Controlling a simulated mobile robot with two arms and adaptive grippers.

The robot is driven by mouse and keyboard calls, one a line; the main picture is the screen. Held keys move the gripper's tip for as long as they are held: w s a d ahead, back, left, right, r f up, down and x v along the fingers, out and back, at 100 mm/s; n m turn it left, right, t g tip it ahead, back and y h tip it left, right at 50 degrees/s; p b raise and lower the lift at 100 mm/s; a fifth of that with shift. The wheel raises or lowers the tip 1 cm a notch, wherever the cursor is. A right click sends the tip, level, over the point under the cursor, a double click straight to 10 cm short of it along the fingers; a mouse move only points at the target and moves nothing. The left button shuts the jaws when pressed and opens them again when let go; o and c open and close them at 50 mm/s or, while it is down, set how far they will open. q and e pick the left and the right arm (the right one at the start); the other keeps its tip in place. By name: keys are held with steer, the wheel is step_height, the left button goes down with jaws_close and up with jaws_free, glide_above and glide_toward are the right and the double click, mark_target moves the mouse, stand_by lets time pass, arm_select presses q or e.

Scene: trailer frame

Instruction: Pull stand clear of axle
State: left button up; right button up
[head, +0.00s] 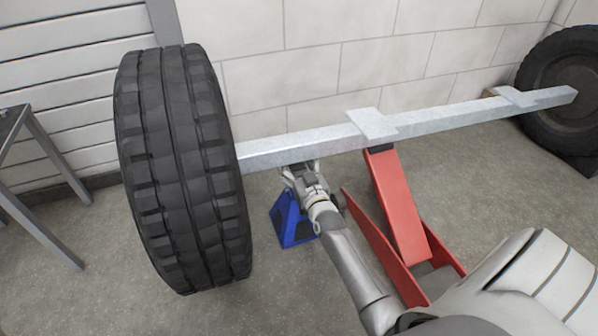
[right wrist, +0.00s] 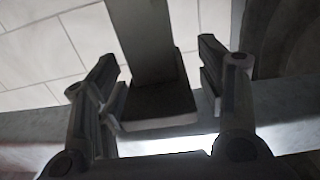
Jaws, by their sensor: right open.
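The light grey axle (head: 300,146) runs from the big black tire (head: 180,170) at left toward the back right in the head view. The blue stand (head: 288,222) stands on the floor beneath the axle, close to the tire; my right arm hides part of it. My right gripper (head: 299,172) is just under the axle at the top of the stand. In the right wrist view, its open fingers (right wrist: 160,95) lie on either side of a grey post with a block-like end (right wrist: 150,65), apparently the stand's upper part. Contact is unclear. My left gripper is out of view.
A red jack (head: 398,205) stands right of my gripper, its arm raised to a plate (head: 372,124) on the axle. Another tire (head: 560,85) is at the far right. A table (head: 40,145) stands at left. Floor is clear in front of the stand.

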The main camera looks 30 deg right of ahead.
jaws_close()
stand_by(0.5)
